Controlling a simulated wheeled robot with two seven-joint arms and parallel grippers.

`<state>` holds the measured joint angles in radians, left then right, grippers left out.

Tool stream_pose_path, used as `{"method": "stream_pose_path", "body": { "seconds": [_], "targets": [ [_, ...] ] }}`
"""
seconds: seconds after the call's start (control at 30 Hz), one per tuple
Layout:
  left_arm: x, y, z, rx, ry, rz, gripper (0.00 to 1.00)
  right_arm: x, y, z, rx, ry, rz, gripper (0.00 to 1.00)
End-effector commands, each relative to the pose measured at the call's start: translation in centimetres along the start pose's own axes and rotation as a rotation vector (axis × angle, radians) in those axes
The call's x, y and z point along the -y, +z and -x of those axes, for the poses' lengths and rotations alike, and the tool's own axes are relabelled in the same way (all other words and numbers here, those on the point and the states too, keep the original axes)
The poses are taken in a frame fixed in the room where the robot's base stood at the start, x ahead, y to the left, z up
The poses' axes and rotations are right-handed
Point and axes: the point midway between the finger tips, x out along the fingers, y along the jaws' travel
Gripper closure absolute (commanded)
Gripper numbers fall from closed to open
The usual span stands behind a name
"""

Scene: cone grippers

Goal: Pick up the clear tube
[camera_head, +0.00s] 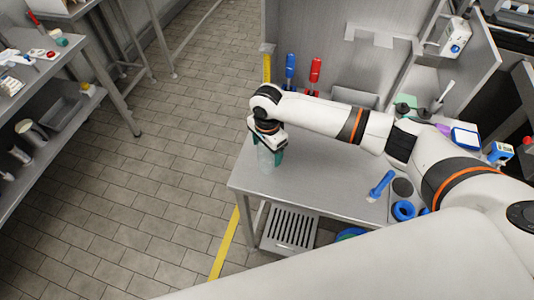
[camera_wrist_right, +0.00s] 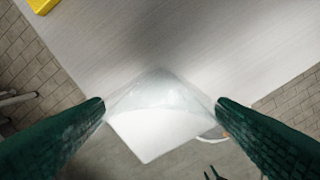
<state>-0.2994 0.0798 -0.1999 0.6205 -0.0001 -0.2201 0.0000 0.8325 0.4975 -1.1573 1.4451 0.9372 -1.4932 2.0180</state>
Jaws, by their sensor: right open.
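The clear tube (camera_head: 265,160) is see-through and stands near the left edge of the grey metal table (camera_head: 310,178) in the head view. My right gripper (camera_head: 270,152) is over it, pointing down, with dark green fingers around its upper part. In the right wrist view the tube (camera_wrist_right: 160,92) shows as a pale, clear shape between the two green fingers (camera_wrist_right: 160,106). The fingers are apart, one on each side of the tube, close to its sides; I cannot tell whether they touch it. My left gripper is not in view.
A blue tool (camera_head: 381,186) and a blue ring (camera_head: 403,210) lie on the table to the right. Blue (camera_head: 290,68) and red (camera_head: 315,70) handled tools are at the back, by the grey panel. The table between the tube and the blue tool is clear.

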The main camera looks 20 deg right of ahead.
Motion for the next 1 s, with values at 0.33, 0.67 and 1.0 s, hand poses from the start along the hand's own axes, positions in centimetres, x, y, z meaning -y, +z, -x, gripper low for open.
{"method": "stream_pose_path", "body": {
  "seconds": [0.33,0.67,1.0],
  "targets": [
    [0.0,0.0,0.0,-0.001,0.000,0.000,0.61,0.0,0.0,0.0,0.000,0.000,0.001,0.58],
    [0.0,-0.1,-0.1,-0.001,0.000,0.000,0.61,-0.1,0.0,0.3,-0.001,0.001,0.001,0.69],
    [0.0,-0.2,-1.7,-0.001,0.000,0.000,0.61,-0.2,0.0,5.8,-0.001,0.005,0.001,0.69]
  ]
}}
